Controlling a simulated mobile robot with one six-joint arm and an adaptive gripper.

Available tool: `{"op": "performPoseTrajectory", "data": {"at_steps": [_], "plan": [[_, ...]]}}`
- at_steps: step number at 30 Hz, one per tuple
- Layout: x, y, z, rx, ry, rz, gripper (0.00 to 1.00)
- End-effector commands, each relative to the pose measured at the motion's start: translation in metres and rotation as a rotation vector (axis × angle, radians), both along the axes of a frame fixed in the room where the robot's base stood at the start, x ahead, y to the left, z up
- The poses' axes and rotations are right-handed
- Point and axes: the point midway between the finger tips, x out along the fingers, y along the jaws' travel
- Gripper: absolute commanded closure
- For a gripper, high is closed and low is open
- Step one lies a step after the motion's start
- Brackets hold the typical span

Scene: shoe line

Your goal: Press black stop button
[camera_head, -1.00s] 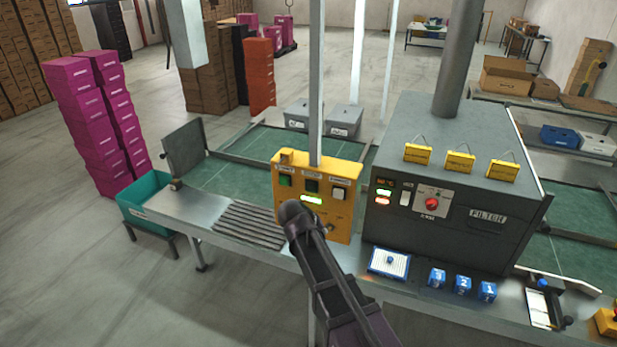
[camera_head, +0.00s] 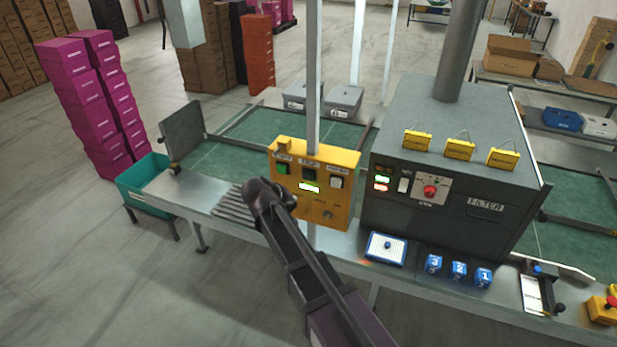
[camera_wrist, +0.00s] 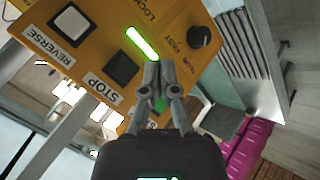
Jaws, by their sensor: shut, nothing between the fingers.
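The black stop button (camera_wrist: 122,67) is a dark square on the yellow control box (camera_wrist: 180,15), with a STOP label beside it in the wrist view. In the head view the button (camera_head: 309,174) sits between a green and a white button on the box (camera_head: 340,207). My gripper (camera_wrist: 159,68) is shut and empty. In the wrist view its fingertips appear to the right of the black button, below the lit green strip (camera_wrist: 142,43). A gap shows between fingertips and button in the picture; depth is unclear. In the head view the fingers are hidden behind my wrist.
A white REVERSE button (camera_wrist: 70,22) and a black knob (camera_wrist: 199,37) share the panel. A green button (camera_wrist: 160,103) is partly hidden by my fingers. The grey filter machine (camera_head: 455,190) stands right of the box, and a slatted metal surface (camera_head: 235,207) lies left.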

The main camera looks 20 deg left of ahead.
Motion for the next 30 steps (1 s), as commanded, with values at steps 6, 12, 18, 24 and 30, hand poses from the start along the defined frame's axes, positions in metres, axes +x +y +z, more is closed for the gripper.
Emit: {"op": "performPoseTrajectory", "data": {"at_steps": [6,12,18,24,30], "plan": [[0.011,-0.001,0.0,0.0,0.0,-0.001,1.0],[0.028,-0.002,0.0,0.0,0.0,-0.001,1.0],[0.05,-0.004,0.0,0.001,0.001,-0.003,1.0],[0.069,-0.005,0.0,0.0,0.001,-0.003,1.0],[0.083,-0.007,0.0,0.001,0.001,-0.003,1.0]]}}
